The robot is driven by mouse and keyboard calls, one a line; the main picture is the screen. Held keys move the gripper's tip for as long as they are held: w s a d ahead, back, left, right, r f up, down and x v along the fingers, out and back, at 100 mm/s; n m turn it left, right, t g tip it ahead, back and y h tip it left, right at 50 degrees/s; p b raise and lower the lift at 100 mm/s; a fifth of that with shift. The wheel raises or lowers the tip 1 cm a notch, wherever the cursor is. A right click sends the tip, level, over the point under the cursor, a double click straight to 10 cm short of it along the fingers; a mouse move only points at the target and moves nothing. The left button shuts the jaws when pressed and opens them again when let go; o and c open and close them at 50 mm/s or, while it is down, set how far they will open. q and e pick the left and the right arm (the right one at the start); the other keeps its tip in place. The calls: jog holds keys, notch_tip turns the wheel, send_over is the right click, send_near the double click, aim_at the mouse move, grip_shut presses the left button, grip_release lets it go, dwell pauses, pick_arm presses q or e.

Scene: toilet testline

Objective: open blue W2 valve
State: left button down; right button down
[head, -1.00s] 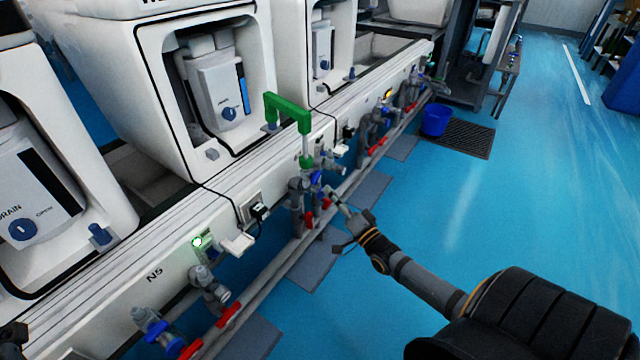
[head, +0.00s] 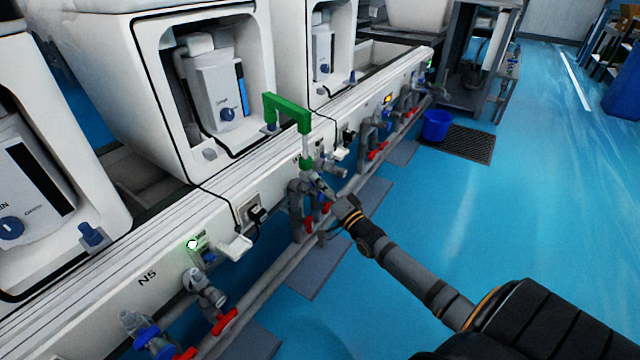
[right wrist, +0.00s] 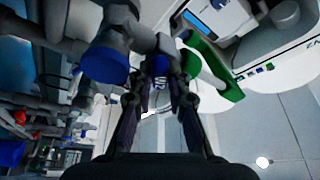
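The blue valve handle (head: 326,207) is on the grey pipework below the white bench, mostly hidden behind my right gripper (head: 322,198). In the right wrist view, a blue part (right wrist: 160,84) shows between the two dark fingers of the gripper (right wrist: 162,92). The fingers are apart on either side of it. I cannot tell whether they touch it. A larger blue round part (right wrist: 105,64) on a grey fitting shows just left of the fingers. My left gripper is not in view.
A green bracket (head: 288,108) stands on the bench edge above the valve. Red handles (head: 309,225) sit close below on the pipes. More blue valves (head: 146,336) are at the lower left.

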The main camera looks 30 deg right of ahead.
jog(key=shift+f, duration=0.1)
jog(key=shift+f+n+y+b, duration=0.2)
jog(key=shift+n+y+b, duration=0.2)
jog(key=shift+n+b, duration=0.55)
jog(key=n+y+b, duration=0.1)
jog(key=n+b, duration=0.1)
jog(key=n, duration=0.1)
jog(key=shift+d+n+t+y, duration=0.1)
jog(key=shift+n+t+y, duration=0.2)
jog(key=shift+t, duration=0.1)
jog(key=n+y+b, duration=0.1)
jog(key=n, duration=0.2)
jog(key=n+y, duration=0.1)
jog(key=n, duration=0.2)
jog(key=shift+d+y+b, duration=0.1)
jog(key=shift+y+b, duration=0.3)
jog(key=shift+n+g+y+b, duration=0.3)
jog(key=shift+n+y, duration=0.6)
jog(key=shift+n, duration=0.75)
jog(key=shift+r+n, duration=0.1)
jog(key=shift+n, duration=0.2)
jog(key=c, duration=1.6)
grip_release()
jog(key=shift+o, duration=0.2)
